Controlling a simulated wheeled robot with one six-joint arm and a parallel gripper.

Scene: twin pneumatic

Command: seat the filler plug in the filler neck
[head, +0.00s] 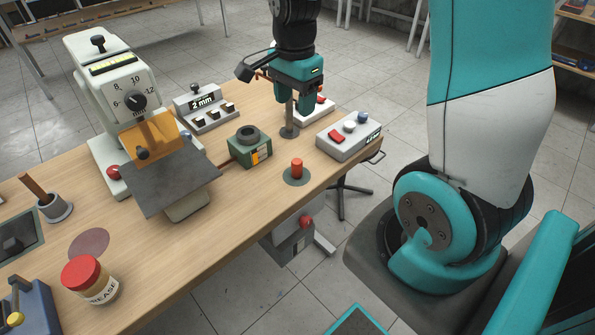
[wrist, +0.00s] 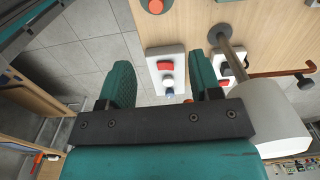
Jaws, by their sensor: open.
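The filler plug, most likely the orange-red cylinder (head: 297,167), stands upright on a grey disc at the table's right front. It also shows at the top edge of the wrist view (wrist: 155,5). The filler neck seems to be the dark round collar (head: 249,135) on top of the green box (head: 244,152), left of the plug. Its opening faces up and looks empty. My gripper (head: 292,108) is open and empty in the head view, above the table behind the plug. In the wrist view its two teal fingers (wrist: 160,85) are apart with nothing between them.
A metal post (head: 289,123) stands close to my gripper; it shows right of the fingers in the wrist view (wrist: 232,55). A button box (head: 345,142) sits at the right edge. A white press (head: 100,85), a "2 mm" box (head: 203,118) and a grease jar (head: 90,282) stand left.

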